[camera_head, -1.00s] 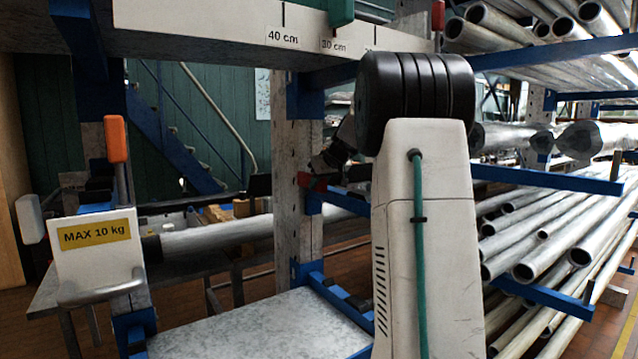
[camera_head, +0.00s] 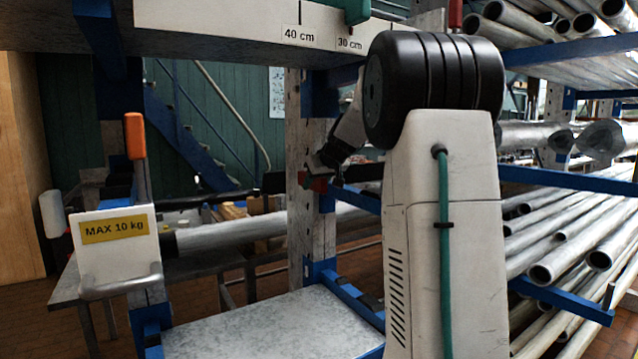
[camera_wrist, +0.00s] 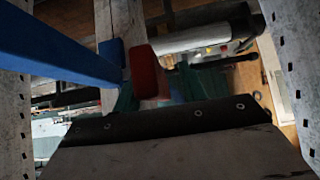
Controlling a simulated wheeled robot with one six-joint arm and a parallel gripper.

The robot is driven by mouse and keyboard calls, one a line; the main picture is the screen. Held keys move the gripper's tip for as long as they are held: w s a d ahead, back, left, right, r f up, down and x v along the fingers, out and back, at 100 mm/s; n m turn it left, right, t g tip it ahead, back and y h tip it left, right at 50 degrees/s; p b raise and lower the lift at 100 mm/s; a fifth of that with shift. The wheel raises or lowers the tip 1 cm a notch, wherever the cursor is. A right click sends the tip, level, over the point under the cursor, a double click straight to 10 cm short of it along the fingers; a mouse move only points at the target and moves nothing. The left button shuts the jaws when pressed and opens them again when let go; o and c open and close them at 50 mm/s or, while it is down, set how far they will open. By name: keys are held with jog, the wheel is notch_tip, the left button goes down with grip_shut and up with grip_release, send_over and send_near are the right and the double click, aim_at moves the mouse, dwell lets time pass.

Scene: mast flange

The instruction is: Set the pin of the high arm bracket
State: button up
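A blue rack arm (camera_head: 358,199) leaves the grey upright (camera_head: 303,225) behind my arm. A small red block (camera_head: 318,184) shows at the upright by this arm. In the wrist view the red block (camera_wrist: 148,72) stands near the view's middle, right of the blue arm (camera_wrist: 55,45). I cannot tell whether it is the pin's handle. My gripper (camera_head: 322,170) is dark and close to the red block in the head view. Whether they touch is unclear. Its fingertips are not clear in either view, so its opening and any hold are hidden.
A white box marked MAX 10 kg (camera_head: 115,255) and an orange handle (camera_head: 134,136) are at left. A scaled beam (camera_head: 220,35) crosses above my arm. A grey shelf (camera_head: 270,330) lies below. Pipes (camera_head: 560,230) fill the rack at right.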

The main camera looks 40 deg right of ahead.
jog(key=shift+s+d, duration=0.1)
jog(key=shift+d, duration=0.1)
jog(key=shift+s+r, duration=0.1)
jog(key=shift+r, duration=0.05)
jog(key=v, duration=0.7)
jog(key=shift+a, duration=0.15)
jog(key=shift+s+r, duration=0.15)
